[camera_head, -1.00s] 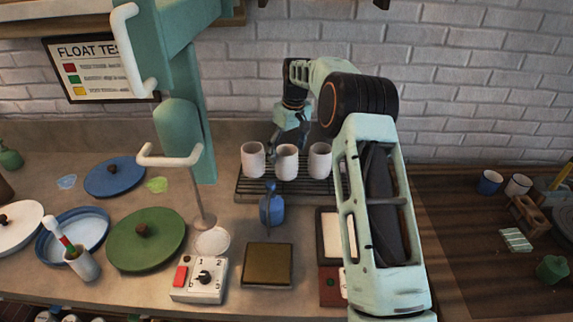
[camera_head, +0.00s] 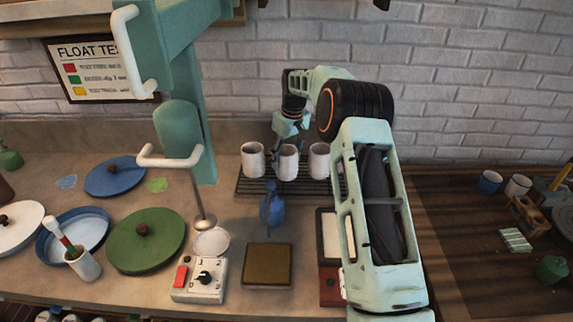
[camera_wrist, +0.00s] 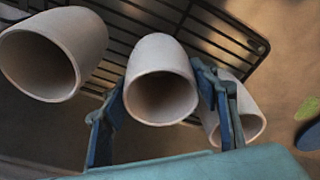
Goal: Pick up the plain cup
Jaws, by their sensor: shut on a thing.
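Three pale cups stand in a row on a dark wire rack (camera_head: 244,187) in the head view: a left cup (camera_head: 252,160), a middle cup (camera_head: 287,165) and a right cup (camera_head: 319,160). All look unmarked from these sides. My gripper (camera_head: 287,141) reaches down behind the middle cup. In the wrist view, my blue fingers (camera_wrist: 162,78) are shut on either side of the middle cup (camera_wrist: 158,55), whose open mouth faces the camera. The other two cups flank it, one left (camera_wrist: 85,35) and one partly hidden behind the right finger (camera_wrist: 255,105).
A blue bottle (camera_head: 272,210) stands in front of the rack. A teal stand (camera_head: 178,130) rises to its left. A brown square pad (camera_head: 267,265) and a switch box (camera_head: 200,281) lie nearer. The neighbouring cups are close to my fingers.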

